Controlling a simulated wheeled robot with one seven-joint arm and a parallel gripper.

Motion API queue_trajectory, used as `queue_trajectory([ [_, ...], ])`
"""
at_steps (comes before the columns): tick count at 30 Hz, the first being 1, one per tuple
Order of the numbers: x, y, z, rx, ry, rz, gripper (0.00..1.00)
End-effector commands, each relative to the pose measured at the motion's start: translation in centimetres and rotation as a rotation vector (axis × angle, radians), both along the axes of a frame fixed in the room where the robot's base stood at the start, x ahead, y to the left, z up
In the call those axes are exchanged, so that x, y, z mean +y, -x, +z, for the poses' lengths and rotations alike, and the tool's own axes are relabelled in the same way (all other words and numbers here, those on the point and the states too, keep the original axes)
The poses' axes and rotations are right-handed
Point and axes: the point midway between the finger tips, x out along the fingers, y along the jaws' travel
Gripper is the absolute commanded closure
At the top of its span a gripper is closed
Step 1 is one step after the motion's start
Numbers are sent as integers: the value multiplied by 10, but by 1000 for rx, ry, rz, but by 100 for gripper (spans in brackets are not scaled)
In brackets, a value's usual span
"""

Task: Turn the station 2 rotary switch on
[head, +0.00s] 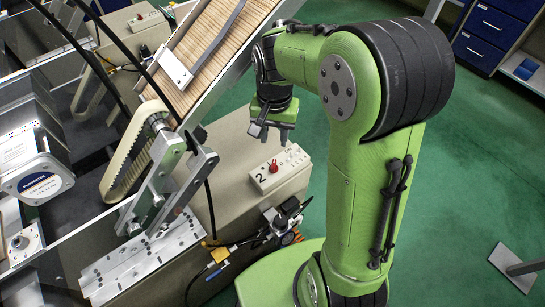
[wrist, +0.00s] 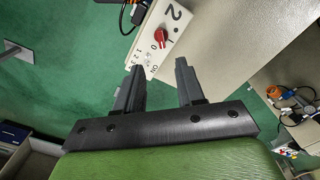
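The station 2 switch panel (head: 279,170) is a pale plate marked "2" on the corner of a beige cabinet. Its red rotary knob (head: 273,166) stands near the middle of the plate. In the wrist view the panel (wrist: 152,58) shows the red knob (wrist: 160,36) between the "2" and the printed 0 and 1 marks. The knob's exact angle is too small to tell. My gripper (head: 272,130) is above and behind the panel, apart from it. In the wrist view my gripper (wrist: 157,68) has its two fingers spread and empty, with the knob beyond the fingertips.
A slatted conveyor (head: 205,50) slopes along the cabinet's upper left. A metal bracket (head: 165,185) and black cable stand left of the panel. A connector cluster (head: 285,222) sits below it. Green floor (head: 480,160) is open at right, with blue drawers (head: 490,30) behind.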

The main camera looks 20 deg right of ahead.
Motion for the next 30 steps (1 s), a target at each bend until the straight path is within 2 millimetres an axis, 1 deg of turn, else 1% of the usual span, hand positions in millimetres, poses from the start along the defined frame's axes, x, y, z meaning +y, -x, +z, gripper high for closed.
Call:
queue_trajectory([
  [1, 0, 1, -19, 5, -1, 0, 62],
  [6, 0, 1, -63, 4, 0, 1, 62],
  [9, 0, 1, -87, 4, 0, 1, 62],
  [13, 0, 0, -110, 2, 0, 2, 62],
  [15, 0, 0, -117, 1, -1, 2, 62],
  [18, 0, 0, -120, -1, 1, 2, 62],
  [24, 0, 0, -120, -1, 1, 2, 62],
  [25, 0, 0, -120, -1, 1, 2, 63],
  [30, 0, 0, -120, -1, 1, 2, 89],
])
